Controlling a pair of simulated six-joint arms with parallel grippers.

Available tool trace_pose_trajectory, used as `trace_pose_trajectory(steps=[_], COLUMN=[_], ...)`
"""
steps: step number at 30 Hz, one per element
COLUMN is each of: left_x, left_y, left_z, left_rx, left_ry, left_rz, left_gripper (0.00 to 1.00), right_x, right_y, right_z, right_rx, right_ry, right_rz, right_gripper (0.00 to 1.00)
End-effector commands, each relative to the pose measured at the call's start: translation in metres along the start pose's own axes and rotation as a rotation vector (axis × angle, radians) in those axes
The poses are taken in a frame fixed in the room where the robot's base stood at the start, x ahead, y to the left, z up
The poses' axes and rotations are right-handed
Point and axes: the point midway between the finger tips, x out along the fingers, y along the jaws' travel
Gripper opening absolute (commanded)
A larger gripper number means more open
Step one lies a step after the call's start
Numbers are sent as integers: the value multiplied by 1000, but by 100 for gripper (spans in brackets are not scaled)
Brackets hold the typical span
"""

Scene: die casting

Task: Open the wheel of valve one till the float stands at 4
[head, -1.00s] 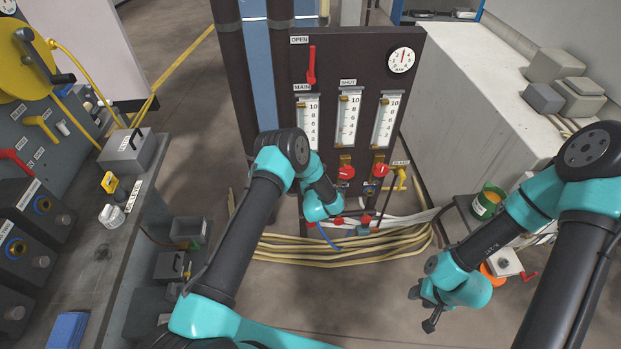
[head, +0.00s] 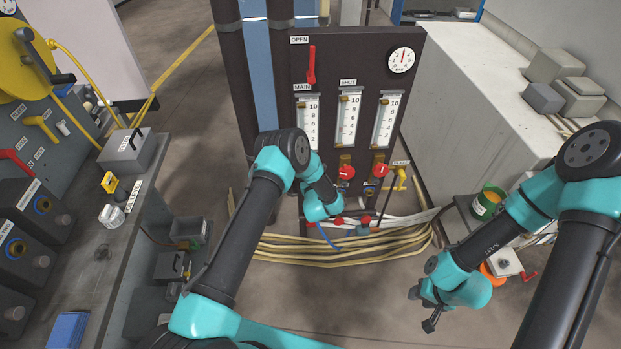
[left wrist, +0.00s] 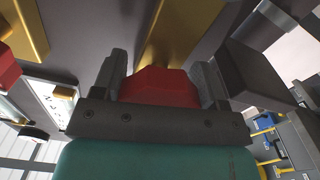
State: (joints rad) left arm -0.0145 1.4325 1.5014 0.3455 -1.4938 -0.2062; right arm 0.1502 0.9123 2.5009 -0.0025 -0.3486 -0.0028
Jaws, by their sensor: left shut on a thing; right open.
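The dark valve panel (head: 335,60) stands upright at the centre of the head view. It carries a left gauge (head: 308,122), a middle gauge (head: 348,120) and a right gauge (head: 384,122), marked up to 10. The floats are too small to read surely. Red wheels show under the middle (head: 346,172) and right (head: 380,170) gauges. My left arm hides the area below the left gauge, and the left fingers. In the left wrist view my left gripper (left wrist: 162,85) is shut on a red wheel (left wrist: 160,86) on a brass stem. My right gripper (head: 428,308) is open and empty, low at the right.
A red lever (head: 311,65) and a round dial (head: 401,60) are on the panel. Yellow hoses (head: 340,250) lie at its foot. A bench with boxes (head: 128,152) is at the left. A green can (head: 487,202) stands at the right.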

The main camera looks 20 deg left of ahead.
Motion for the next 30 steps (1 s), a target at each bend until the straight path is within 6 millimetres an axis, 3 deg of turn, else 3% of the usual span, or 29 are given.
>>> trace_pose_trajectory(steps=[14,22,30], left_x=[0,0,0], left_y=[0,1,1], left_z=[0,0,0], left_rx=[-2,-126,-130], left_ry=[0,0,0], left_rz=[-1,-1,0], left_gripper=[38,38,38], right_x=[0,0,0], right_y=[0,0,0], right_z=[0,0,0], right_rx=[0,0,0], right_ry=[0,0,0], right_rz=[0,0,0], right_gripper=[43,43,43])
